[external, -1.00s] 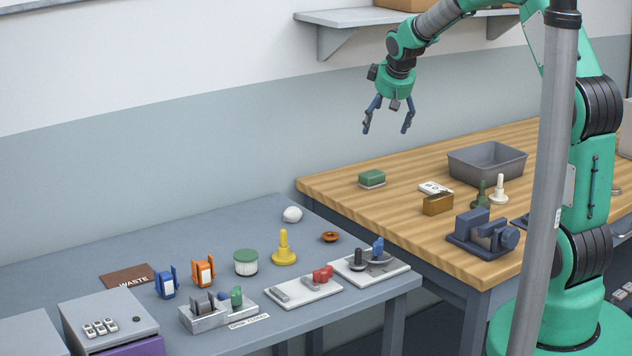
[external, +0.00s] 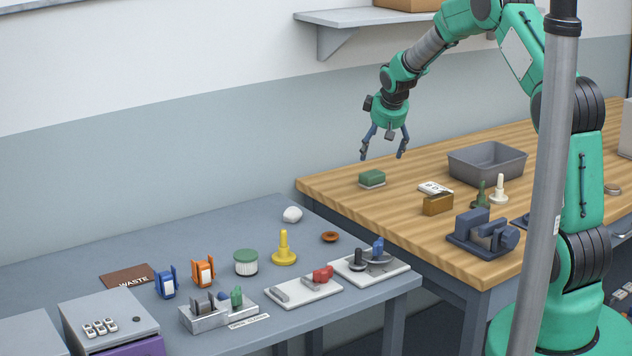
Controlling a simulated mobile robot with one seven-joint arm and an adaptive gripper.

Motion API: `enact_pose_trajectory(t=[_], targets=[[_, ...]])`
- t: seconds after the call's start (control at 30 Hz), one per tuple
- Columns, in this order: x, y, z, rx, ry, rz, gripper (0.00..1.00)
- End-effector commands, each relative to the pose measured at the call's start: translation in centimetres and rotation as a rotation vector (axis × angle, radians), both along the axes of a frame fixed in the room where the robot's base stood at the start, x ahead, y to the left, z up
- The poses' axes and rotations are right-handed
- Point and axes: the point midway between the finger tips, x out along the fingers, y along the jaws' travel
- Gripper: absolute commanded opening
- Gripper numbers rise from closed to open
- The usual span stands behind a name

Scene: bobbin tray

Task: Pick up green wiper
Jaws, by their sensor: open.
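A small green block with a pale underside, which looks like the green wiper (external: 372,178), lies on the wooden table (external: 335,190) near its back left corner. My gripper (external: 382,157) is open and empty. It points down with its two dark blue fingers spread, and in the picture its tips are just above the green wiper. The exact height and depth gap cannot be told from this view. Nothing hides the wiper.
A grey bin (external: 487,162), a white card (external: 435,188), a brown block (external: 438,205), a dark green peg (external: 481,195), a white peg (external: 499,190) and a dark blue fixture (external: 482,233) stand right of the wiper. A lower grey table (external: 215,233) holds several parts.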

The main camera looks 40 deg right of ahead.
Motion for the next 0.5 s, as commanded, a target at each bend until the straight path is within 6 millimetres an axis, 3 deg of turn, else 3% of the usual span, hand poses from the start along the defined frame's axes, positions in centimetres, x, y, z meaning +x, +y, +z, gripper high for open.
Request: enact_pose_trajectory(t=[0.5], targets=[[3.1, -1.3, -5.8, 0.001, 0.002, 0.0, 0.84]])
